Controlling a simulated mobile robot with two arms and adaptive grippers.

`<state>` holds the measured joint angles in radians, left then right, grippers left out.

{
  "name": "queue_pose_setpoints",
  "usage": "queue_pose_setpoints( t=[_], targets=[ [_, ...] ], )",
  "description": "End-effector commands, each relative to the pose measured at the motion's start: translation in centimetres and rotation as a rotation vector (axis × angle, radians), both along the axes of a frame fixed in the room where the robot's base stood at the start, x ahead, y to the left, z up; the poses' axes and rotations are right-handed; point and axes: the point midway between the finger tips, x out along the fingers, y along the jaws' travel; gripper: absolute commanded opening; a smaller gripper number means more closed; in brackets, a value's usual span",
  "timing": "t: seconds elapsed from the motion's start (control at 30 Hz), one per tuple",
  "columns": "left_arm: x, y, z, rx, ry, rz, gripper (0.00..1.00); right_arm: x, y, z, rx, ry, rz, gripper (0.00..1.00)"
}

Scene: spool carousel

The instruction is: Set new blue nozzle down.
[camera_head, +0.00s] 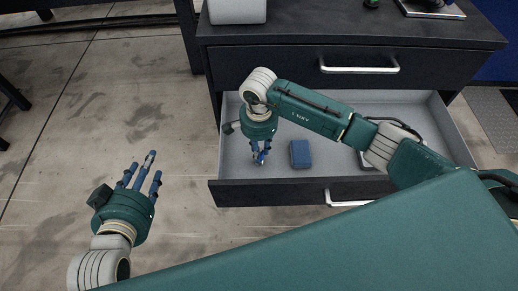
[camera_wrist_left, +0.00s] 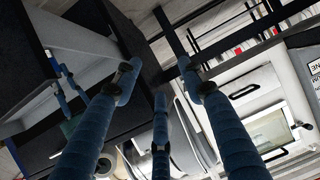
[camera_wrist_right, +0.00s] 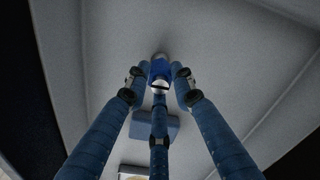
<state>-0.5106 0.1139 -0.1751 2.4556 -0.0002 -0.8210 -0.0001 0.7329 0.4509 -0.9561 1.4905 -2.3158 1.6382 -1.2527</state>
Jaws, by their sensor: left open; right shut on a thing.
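The blue nozzle (camera_wrist_right: 159,72), blue with a silvery part, is between the fingertips of my right gripper (camera_wrist_right: 159,80), which is shut on it. In the head view my right gripper (camera_head: 259,153) reaches down into the open grey drawer (camera_head: 265,192), near its left front part. There the nozzle (camera_head: 261,157) is small and mostly hidden by the fingers; I cannot tell whether it touches the drawer floor. My left gripper (camera_head: 139,170) is open and empty over the concrete floor, left of the drawer. The left wrist view shows its spread fingers with nothing between them.
A blue box (camera_head: 300,154) lies in the drawer just right of my right gripper. Another pale object (camera_head: 367,160) lies further right, partly hidden by my arm. The dark cabinet (camera_head: 290,72) stands behind, with a light grey item (camera_head: 237,11) on top. Bare drawer floor surrounds the box.

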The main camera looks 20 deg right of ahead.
Motion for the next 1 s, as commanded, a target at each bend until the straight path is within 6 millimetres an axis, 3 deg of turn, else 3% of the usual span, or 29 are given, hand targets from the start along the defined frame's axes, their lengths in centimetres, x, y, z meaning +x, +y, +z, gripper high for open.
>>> queue_pose_setpoints(
  t=[0.23,0.27,0.37,0.77,1.0],
  targets=[
    [0.3,-0.2,0.5,-0.008,-0.028,-0.002,0.41,0.0,0.0,-0.2,0.0,0.0,0.0,0.0],
    [0.4,-0.2,0.6,-0.008,-0.031,-0.002,0.41,0.0,0.0,-0.2,0.0,0.0,0.0,0.26],
    [0.4,-0.2,0.6,-0.009,-0.032,-0.003,0.41,0.0,0.0,-0.1,0.0,0.0,0.0,0.43],
    [0.3,-0.1,0.6,-0.004,-0.016,-0.002,0.41,0.0,0.0,0.1,0.0,0.0,0.0,0.43],
    [-2.7,1.3,-3.2,0.043,0.181,0.014,0.41,0.1,-0.1,3.1,-0.001,-0.004,0.001,0.43]
  ],
)
